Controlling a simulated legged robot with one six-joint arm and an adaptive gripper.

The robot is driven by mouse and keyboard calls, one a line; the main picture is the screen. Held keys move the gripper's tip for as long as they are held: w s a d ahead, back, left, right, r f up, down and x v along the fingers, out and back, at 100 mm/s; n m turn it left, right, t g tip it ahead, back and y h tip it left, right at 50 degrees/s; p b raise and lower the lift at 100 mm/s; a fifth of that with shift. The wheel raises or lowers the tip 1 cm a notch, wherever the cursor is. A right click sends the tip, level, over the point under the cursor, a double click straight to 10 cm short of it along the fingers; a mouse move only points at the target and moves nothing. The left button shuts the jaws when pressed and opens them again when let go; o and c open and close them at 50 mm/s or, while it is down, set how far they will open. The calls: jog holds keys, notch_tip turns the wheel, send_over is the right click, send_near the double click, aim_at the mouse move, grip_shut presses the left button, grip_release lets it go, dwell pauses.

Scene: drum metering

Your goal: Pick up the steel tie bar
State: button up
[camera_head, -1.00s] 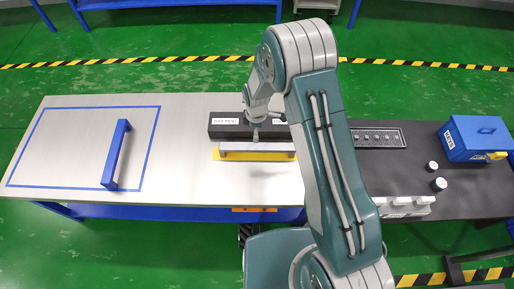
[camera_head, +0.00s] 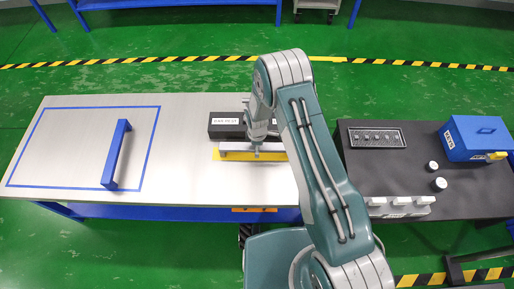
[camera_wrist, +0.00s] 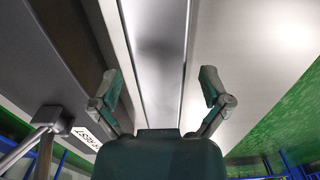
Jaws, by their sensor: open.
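The steel tie bar (camera_head: 236,147) is a long grey bar. It lies lengthwise along a yellow strip (camera_head: 222,157), in front of a black block marked as the bar rest (camera_head: 226,131). My gripper (camera_head: 257,154) is over the right part of the bar in the head view, and my arm hides part of the block. In the wrist view my gripper (camera_wrist: 160,82) is open, with one finger on each side of the bar (camera_wrist: 157,55). Bare bar shows between the fingers, and I see no contact. The block (camera_wrist: 45,60) stands beside it at the left.
A blue handle-like bar (camera_head: 117,155) stands in a blue-outlined area on the pale table (camera_head: 210,190). A dark bench (camera_head: 390,175) at the right holds a blue box (camera_head: 474,138), a black panel (camera_head: 377,138), two small round white-topped items and white containers (camera_head: 400,206). The left tabletop is mostly clear.

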grip_shut()
dwell(0.3)
